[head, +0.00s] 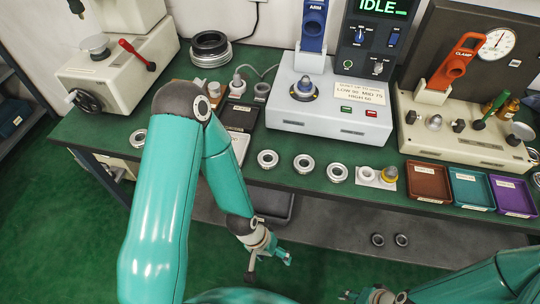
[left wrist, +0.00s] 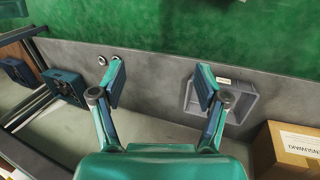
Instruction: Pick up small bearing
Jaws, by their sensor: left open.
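Three metal bearing rings lie in a row on the green bench: a left ring (head: 268,159), a middle ring (head: 304,163) and a right ring (head: 337,173). Two smaller dark rings (head: 377,240) lie on the lower shelf. I cannot tell for sure which is the small bearing. My left gripper (head: 268,254) is open and empty in front of the bench, below the row. In the left wrist view its fingers (left wrist: 160,82) are wide apart. My right gripper (head: 356,296) is at the bottom edge, its fingers unclear.
Brown, blue and purple trays (head: 428,182) stand at the bench's right. A white press station (head: 330,108) stands behind the rings. The lower shelf holds a grey bin (left wrist: 238,110) and a cardboard box (left wrist: 290,150). Floor in front is clear.

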